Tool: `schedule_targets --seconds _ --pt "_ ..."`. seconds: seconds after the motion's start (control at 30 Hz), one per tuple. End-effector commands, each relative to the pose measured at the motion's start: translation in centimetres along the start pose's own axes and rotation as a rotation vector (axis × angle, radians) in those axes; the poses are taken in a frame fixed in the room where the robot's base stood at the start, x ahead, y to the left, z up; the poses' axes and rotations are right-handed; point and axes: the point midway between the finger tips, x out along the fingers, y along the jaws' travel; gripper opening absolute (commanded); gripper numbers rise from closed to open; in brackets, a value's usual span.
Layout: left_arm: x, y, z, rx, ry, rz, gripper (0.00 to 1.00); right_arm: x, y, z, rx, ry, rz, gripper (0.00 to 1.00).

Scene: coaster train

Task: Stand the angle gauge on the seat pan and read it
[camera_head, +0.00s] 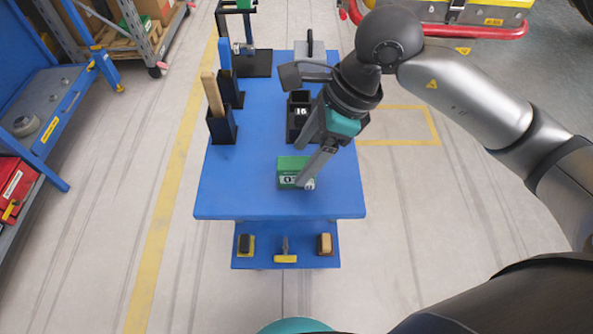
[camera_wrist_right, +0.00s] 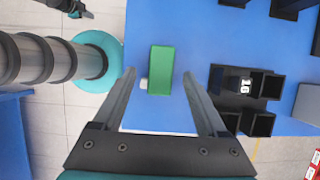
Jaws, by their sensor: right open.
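The angle gauge appears to be the small green block (camera_head: 293,165) with a white-marked face near the front of the blue table. It also shows green in the right wrist view (camera_wrist_right: 161,72). My right gripper (camera_head: 306,182) is open over it. In the wrist view, the block lies between the two fingers with gaps on both sides, and I see no contact. A dark part at the top left of the wrist view may be my left gripper (camera_wrist_right: 75,9), cut off by the edge. I cannot make out the seat pan.
On the blue table (camera_head: 240,190), a black holder marked 16 (camera_head: 298,118) stands behind the block. Holders with a wooden piece (camera_head: 212,95) and a blue piece (camera_head: 225,60) stand left. A lower shelf (camera_head: 265,260) holds small tools. A yellow-and-red vehicle (camera_head: 450,25) is at back right.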

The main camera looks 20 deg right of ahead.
Motion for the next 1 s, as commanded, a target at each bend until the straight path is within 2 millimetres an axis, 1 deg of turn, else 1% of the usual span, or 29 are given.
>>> schedule_targets --seconds 0.03,0.1,0.23,0.33,0.53,1.0 --pt "0.3 0.0 0.1 -0.001 0.000 0.000 0.00 1.1 0.1 -0.1 0.002 0.000 0.005 0.75" --pt "0.6 0.0 0.1 -0.002 0.001 0.000 0.00 2.2 0.0 -0.2 0.002 0.000 0.006 0.75" --pt "0.9 0.0 0.1 -0.003 0.002 -0.001 0.00 3.8 -0.1 -0.2 0.001 -0.001 0.004 0.75" --pt "1.0 -0.1 0.1 -0.004 0.003 -0.002 0.00 4.2 -0.1 -0.1 0.000 -0.001 0.002 0.75" --pt "0.9 -0.4 0.1 -0.002 0.003 -0.006 0.00 4.2 -0.1 -0.1 0.000 0.000 0.001 0.75" --pt "0.9 -0.8 0.0 0.000 0.005 -0.011 0.00 4.1 -0.1 -0.1 0.001 0.000 0.001 0.22"
